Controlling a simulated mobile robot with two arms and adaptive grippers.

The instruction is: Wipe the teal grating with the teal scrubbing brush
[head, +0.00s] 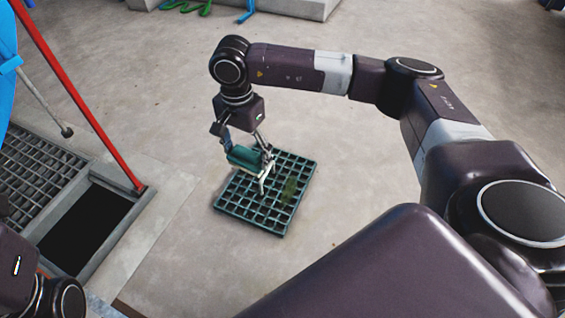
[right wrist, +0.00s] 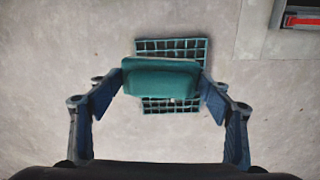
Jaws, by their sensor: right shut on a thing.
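The teal grating (head: 283,222) lies flat on the concrete floor in the middle of the head view, with a darker green stain (head: 289,190) on its right half. My right gripper (head: 248,160) is shut on the teal scrubbing brush (head: 243,156), over the grating's upper-left part. In the right wrist view the brush (right wrist: 162,78) sits between the two fingertips and hides the middle of the grating (right wrist: 171,106). Whether the brush touches the grating cannot be told. Only dark links of my left arm show at the lower left; its gripper is out of view.
An open dark floor pit (head: 85,230) with a metal frame is at the left, beside a floor grate (head: 40,165). A red bar (head: 85,105) slants down to the pit's edge. Green straps (head: 185,6) lie at the back. Floor around the teal grating is clear.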

